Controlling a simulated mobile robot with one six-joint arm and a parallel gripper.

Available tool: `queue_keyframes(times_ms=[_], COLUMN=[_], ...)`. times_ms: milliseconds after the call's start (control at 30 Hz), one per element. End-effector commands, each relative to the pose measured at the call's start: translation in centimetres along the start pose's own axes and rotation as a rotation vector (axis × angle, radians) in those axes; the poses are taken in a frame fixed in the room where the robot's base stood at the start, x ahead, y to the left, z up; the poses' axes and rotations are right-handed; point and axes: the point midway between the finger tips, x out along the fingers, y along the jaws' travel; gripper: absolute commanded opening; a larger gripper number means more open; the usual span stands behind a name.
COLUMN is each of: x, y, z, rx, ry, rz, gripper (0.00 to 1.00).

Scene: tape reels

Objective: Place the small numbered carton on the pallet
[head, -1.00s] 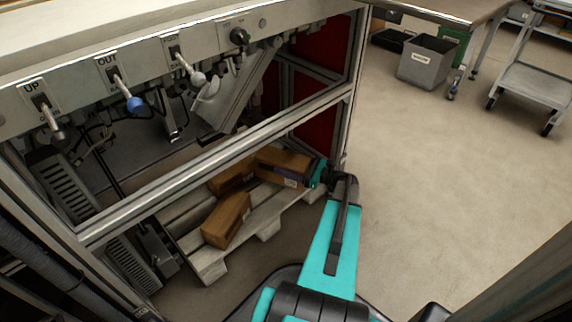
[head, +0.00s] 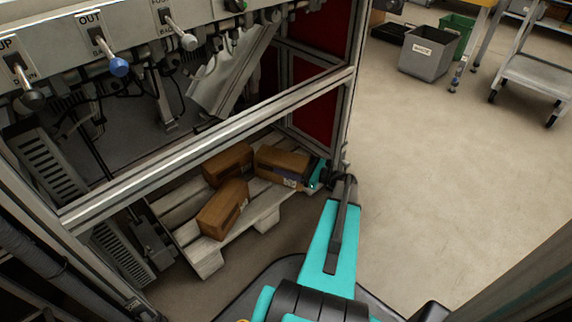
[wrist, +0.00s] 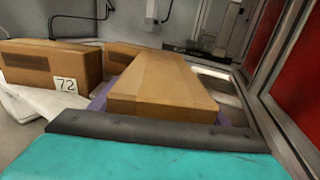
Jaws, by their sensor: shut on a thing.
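My gripper (head: 314,176) is shut on a brown carton (head: 283,165) with a white label low on its near side; I cannot read a number on it. In the wrist view this carton (wrist: 165,82) lies just beyond my gripper's dark pad and teal finger (wrist: 150,135). The carton is at the right end of the wooden pallet (head: 208,260); I cannot tell whether it touches the boards. Two other cartons are on the pallet, one at the front (head: 222,208) and one behind (head: 228,162). In the wrist view the left carton (wrist: 40,62) is marked 72.
A metal frame rail (head: 215,143) crosses above the pallet, and a frame post (head: 346,120) stands close to my gripper. A lever panel (head: 140,30) is above. The floor at right is open, with a grey bin (head: 424,54) and a cart (head: 535,80) further back.

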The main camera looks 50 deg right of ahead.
Motion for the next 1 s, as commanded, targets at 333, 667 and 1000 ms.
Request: queue_keyframes(times_ms=[333, 667, 1000], x=[0.05, 0.09, 0.12], y=[0.02, 0.04, 0.05], z=[-0.45, -0.48, -0.88], rx=[0.0, 0.0, 0.0], ry=[-0.003, -0.003, -0.003], rz=[0.001, 0.001, 0.002], gripper=[0.25, 0.25, 0.25])
